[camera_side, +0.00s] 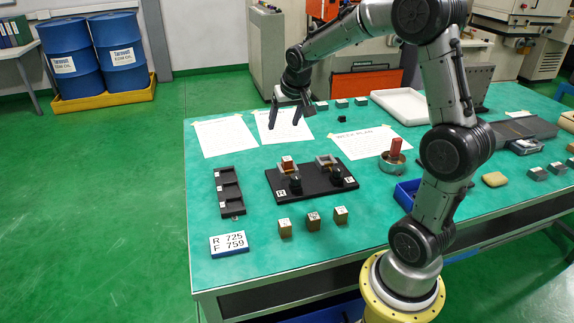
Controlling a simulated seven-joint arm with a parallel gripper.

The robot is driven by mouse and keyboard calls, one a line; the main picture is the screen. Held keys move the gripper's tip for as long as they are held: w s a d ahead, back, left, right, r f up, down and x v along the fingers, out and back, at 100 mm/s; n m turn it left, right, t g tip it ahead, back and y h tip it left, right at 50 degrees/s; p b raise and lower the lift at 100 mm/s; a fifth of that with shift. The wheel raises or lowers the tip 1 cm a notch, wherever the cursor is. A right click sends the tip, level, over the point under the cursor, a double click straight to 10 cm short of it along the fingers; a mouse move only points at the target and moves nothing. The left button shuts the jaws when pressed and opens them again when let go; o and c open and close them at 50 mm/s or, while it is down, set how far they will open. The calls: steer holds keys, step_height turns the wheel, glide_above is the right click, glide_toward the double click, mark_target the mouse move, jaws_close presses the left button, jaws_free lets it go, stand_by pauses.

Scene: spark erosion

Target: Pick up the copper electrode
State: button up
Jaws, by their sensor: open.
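A small copper-coloured block (287,163), which looks like the copper electrode, sits in the left holder on a black fixture plate (318,187). The right holder (326,163) on that plate looks empty of copper. A reddish upright bar (396,148) stands in a round metal pot (390,166) to the right of the plate. Several tan labelled blocks, one of them at the middle (313,221), stand in front of the plate. My gripper (291,117) is open and empty, above the back of the table and apart from the copper block.
A black slotted rack (229,191) lies left of the plate, with a number sign (229,244) in front of it. Paper sheets (224,137) lie at the back. A white tray (400,105) and blue bin (406,195) are to the right. The green table's (250,270) front left is mostly clear.

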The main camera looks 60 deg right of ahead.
steer(key=g, duration=0.1)
glide_toward(287, 159)
steer(key=shift+m, duration=0.4)
steer(key=shift+x, duration=4.55)
steer(key=shift+r, duration=0.1)
jaws_close()
steer(key=shift+d, duration=0.1)
